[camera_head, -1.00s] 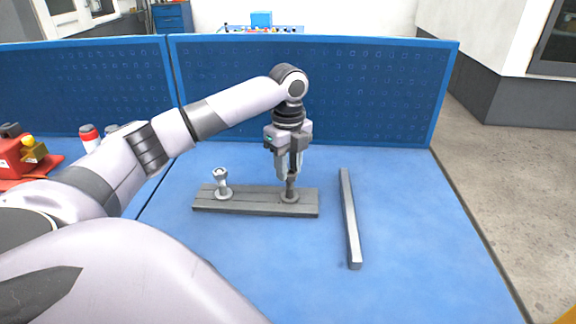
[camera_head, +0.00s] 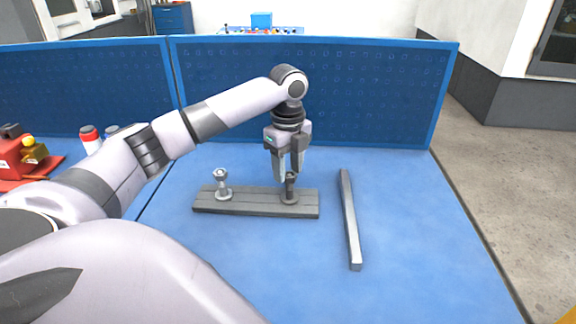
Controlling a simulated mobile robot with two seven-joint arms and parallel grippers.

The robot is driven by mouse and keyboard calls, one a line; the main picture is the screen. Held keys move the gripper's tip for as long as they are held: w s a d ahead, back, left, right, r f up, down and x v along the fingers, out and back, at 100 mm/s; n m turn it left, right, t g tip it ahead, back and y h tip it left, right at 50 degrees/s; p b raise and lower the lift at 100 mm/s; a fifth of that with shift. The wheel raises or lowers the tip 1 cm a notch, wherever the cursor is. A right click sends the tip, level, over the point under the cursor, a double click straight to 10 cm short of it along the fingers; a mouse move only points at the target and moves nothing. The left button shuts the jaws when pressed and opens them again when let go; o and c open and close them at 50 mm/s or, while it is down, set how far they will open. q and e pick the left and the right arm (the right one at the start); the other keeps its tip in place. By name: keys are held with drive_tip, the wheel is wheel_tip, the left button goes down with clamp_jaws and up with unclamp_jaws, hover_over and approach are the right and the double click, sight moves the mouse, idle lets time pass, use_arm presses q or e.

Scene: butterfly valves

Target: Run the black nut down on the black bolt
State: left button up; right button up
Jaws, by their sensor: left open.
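A dark grey plank (camera_head: 255,202) lies on the blue table and bears two upright bolts. The black bolt (camera_head: 290,190) stands near the plank's right end, on a round grey base. A dark nut seems to sit around it, but it is too small to tell how far down it is. My left gripper (camera_head: 288,175) points straight down over the black bolt, its fingers spread open on either side of the bolt's top. My right gripper is not in view.
A silver bolt (camera_head: 222,184) stands on the plank's left part. A grey metal bar (camera_head: 350,220) lies to the right of the plank. A blue pegboard wall (camera_head: 320,90) closes the back. A red device (camera_head: 18,155) is at far left. The table's front right is clear.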

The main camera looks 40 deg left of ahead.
use_arm(q)
drive_tip(key=n, duration=0.4)
drive_tip(key=shift+d+n, duration=0.15)
drive_tip(key=shift+n, duration=0.15)
drive_tip(key=n, duration=0.3)
drive_tip(key=shift+s, duration=0.1)
drive_tip(key=n, duration=0.6)
drive_tip(key=shift+s+d+n, duration=0.1)
drive_tip(key=shift+d+n, duration=0.05)
drive_tip(key=shift+n, duration=0.25)
drive_tip(key=n, duration=0.8)
drive_tip(key=shift+s+d, duration=0.1)
clamp_jaws()
